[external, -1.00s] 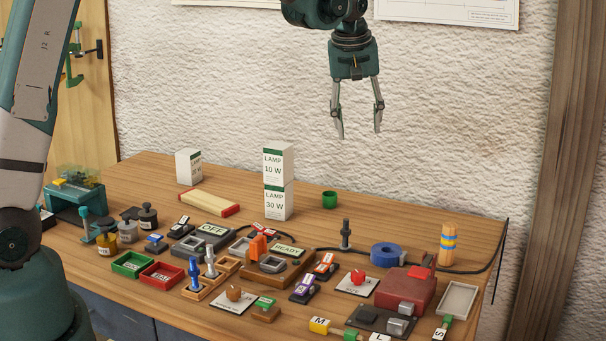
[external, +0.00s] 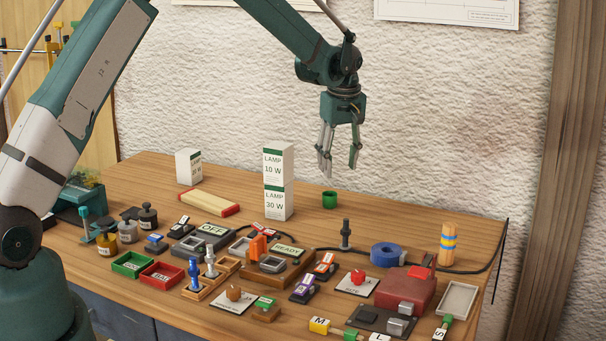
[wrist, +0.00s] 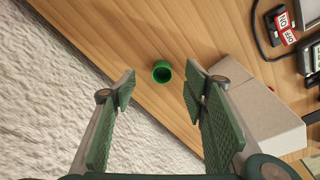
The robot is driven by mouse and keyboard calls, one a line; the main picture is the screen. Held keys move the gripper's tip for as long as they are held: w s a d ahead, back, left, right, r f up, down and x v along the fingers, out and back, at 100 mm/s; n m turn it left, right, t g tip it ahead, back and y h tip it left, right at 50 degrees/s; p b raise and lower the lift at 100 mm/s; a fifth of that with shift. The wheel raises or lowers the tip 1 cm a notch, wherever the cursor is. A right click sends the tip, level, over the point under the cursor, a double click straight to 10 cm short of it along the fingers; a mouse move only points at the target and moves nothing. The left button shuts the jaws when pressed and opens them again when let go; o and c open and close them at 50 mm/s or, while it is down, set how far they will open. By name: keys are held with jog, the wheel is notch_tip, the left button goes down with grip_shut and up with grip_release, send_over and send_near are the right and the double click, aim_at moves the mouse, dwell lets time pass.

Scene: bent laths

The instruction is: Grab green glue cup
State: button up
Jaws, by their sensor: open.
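The green glue cup (external: 329,200) stands upright on the wooden bench near its back edge, just right of the stacked lamp boxes. My gripper (external: 340,172) is open and empty in the air above the cup. In the wrist view the cup (wrist: 161,71) shows beyond the fingertips, in the gap between my two open fingers (wrist: 160,82). Nothing touches the cup.
The stacked lamp boxes (external: 278,182) stand close to the cup and show beside my right finger in the wrist view (wrist: 262,115). The rough wall (wrist: 60,100) rises behind. Bench right of the cup is clear.

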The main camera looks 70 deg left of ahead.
jog(key=n, duration=0.1)
send_near(330, 195)
jog(key=d+f, duration=0.1)
jog(key=shift+s+d+f, duration=0.15)
jog(key=shift+d+f, duration=0.05)
jog(key=shift+a+f, duration=0.15)
jog(key=shift+f, duration=1.1)
jog(key=shift+f, duration=0.1)
jog(key=shift+s+a+f+p, duration=0.1)
jog(key=shift+a+f+p, duration=0.1)
jog(key=shift+f, duration=1.05)
jog(key=shift+a+f+p, duration=0.15)
jog(key=shift+a+f, duration=0.05)
jog(key=shift+f, duration=1.05)
jog(key=shift+c, duration=0.6)
jog(key=c, duration=0.7)
